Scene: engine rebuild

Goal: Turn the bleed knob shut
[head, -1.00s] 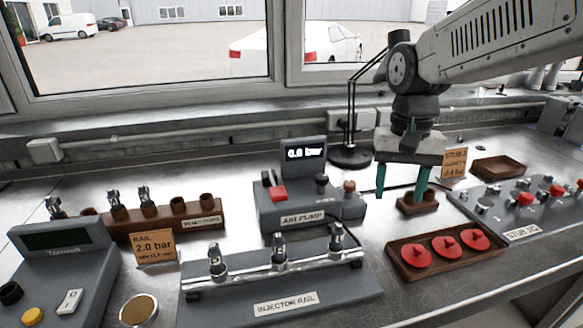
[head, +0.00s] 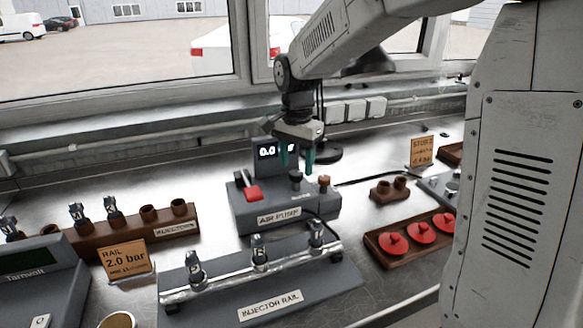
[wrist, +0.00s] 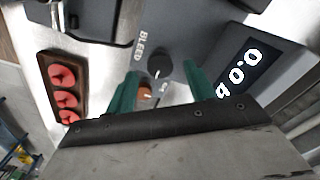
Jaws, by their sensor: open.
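In the wrist view the knob (wrist: 158,67) is beside the word BLEED, with a pale pointer line. My gripper (head: 297,168) points down with two teal fingers over the knob. In the wrist view the open fingers (wrist: 161,76) lie on either side of the knob. I cannot tell whether their tips reach down beside it.
A brown-orange knob (head: 324,182) stands close on the pump's right. The injector rail (head: 270,293) is in front, an injector rack (head: 130,230) at left. A tray with red caps (head: 400,252) and a two-hole brown block (head: 388,190) are at right. The display rises close behind my gripper.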

